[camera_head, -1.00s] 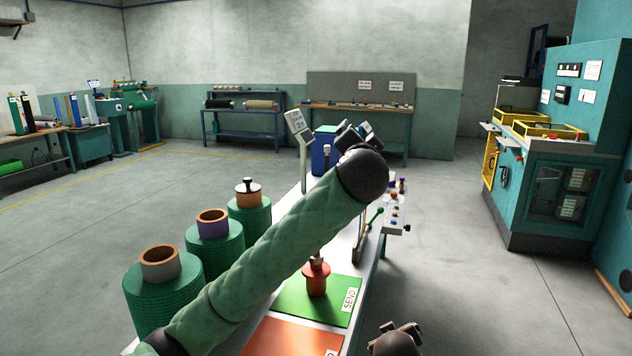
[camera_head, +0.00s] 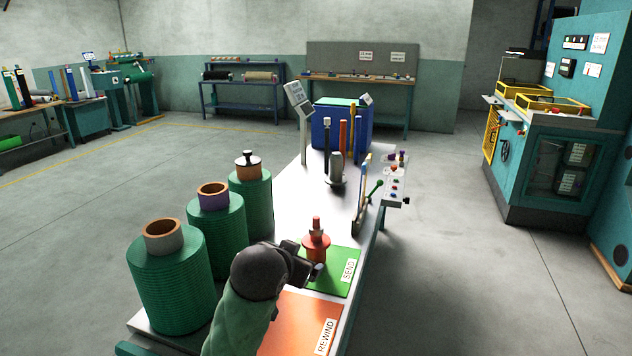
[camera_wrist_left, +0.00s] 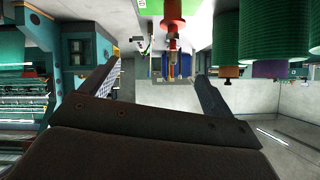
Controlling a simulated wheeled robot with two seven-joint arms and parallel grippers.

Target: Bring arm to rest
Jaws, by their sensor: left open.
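My left arm comes in from the bottom of the head view. Its gripper (camera_head: 304,265) is above the near part of the table, just left of and in front of a red flanged spool (camera_head: 316,246). In the left wrist view, which looks upside down, the two fingers of the left gripper (camera_wrist_left: 160,88) are spread apart with nothing between them. The red spool (camera_wrist_left: 174,14) shows there beyond the fingers, at the top. The spool stands upright on the green SEND mat (camera_head: 341,272). My right gripper is in neither current view.
An orange REWIND mat (camera_head: 300,325) lies in front of the green one. Several large green net rolls (camera_head: 170,290) stand along the table's left side. Open floor lies to the right.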

